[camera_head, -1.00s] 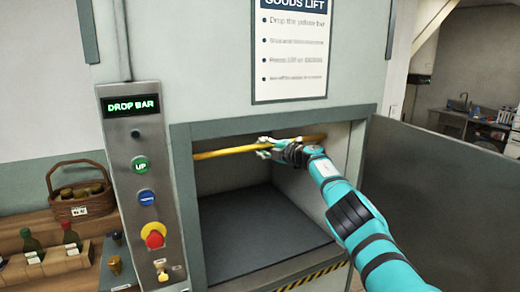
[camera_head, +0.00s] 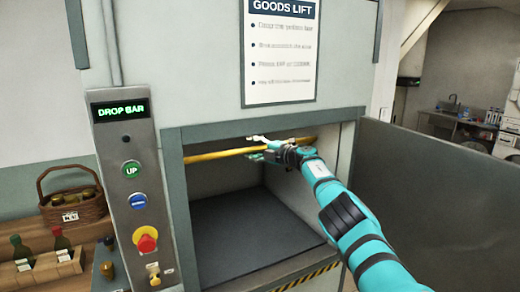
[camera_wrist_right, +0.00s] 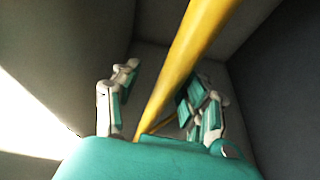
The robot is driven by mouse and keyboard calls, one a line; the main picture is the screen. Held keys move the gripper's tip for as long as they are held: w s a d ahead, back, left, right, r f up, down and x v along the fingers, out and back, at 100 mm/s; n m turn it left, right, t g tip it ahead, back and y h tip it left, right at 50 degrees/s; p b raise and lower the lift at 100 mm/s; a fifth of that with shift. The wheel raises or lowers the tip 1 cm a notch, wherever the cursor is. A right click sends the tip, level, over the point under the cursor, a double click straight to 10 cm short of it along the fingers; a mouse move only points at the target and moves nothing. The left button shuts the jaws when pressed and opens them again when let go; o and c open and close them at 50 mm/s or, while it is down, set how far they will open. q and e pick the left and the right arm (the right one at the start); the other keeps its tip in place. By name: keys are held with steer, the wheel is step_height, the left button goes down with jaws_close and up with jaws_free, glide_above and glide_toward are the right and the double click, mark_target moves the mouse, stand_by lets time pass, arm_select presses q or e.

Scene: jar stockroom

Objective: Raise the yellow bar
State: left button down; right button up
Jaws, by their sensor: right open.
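The yellow bar (camera_head: 225,153) lies across the upper part of the goods lift opening, sloping slightly up to the right. My right gripper (camera_head: 258,148) is at the bar, with its fingers open to either side of it. In the right wrist view the bar (camera_wrist_right: 190,55) runs between the two open fingers of the right gripper (camera_wrist_right: 160,104), and I cannot tell whether either finger touches it. My left gripper is not in view.
A control panel (camera_head: 112,185) stands left of the opening; its display reads DROP BAR. The lift floor (camera_head: 245,230) is bare. An open grey door (camera_head: 430,205) stands at the right. A basket (camera_head: 72,212) and bottles (camera_head: 62,244) sit at the left.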

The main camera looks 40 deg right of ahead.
steer(key=shift+s+d, duration=0.25)
steer(key=shift+s, duration=0.4)
steer(key=s+d, duration=0.1)
steer(key=s, duration=0.9)
steer(key=shift+s+d+r, duration=0.2)
steer(key=shift+s+r, duration=0.2)
